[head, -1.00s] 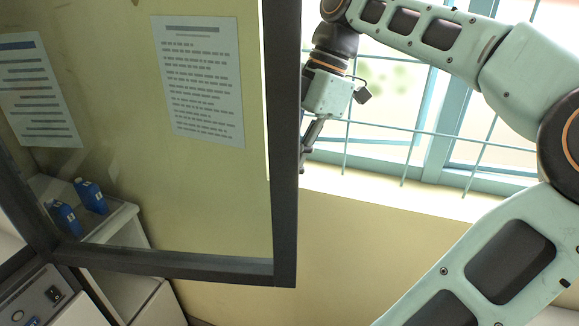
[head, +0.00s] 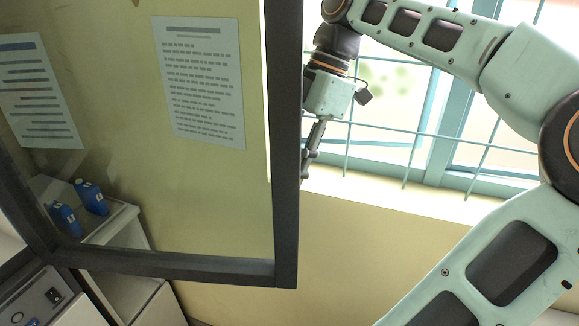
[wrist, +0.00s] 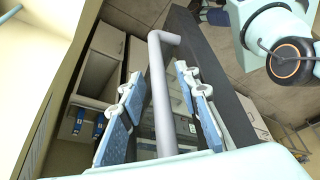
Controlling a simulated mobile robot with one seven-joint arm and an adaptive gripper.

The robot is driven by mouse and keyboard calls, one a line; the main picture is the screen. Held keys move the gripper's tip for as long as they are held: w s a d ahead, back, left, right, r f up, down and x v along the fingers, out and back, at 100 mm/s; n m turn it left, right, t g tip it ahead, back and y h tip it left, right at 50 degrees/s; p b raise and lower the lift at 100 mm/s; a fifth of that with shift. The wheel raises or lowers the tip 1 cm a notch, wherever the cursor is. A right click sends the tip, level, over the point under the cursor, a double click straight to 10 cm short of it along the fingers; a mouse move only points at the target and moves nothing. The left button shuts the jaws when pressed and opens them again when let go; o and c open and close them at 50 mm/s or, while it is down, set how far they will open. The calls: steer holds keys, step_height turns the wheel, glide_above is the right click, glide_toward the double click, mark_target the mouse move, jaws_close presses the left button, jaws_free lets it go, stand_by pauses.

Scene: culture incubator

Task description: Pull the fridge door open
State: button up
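The fridge door (head: 285,170) is a glass pane in a dark frame. It fills the left half of the head view and stands swung out into the room. In the wrist view its dark frame (wrist: 213,75) runs diagonally behind a grey bar handle (wrist: 161,95). My gripper (wrist: 160,108) has its two blue-padded fingers apart, one on each side of the handle, with gaps visible on both sides. In the head view my gripper (head: 309,158) is at the door's right edge, and its fingertips are partly hidden by the frame.
Papers (head: 200,80) show through the glass. Blue bottles (head: 91,197) stand on a white cabinet (head: 120,225) at lower left, near a panel with a switch (head: 53,295). A barred window (head: 400,120) and yellow wall (head: 370,240) lie right of the door.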

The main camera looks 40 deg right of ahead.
steer(key=v, duration=1.2)
steer(key=shift+s, duration=0.1)
stand_by(0.4)
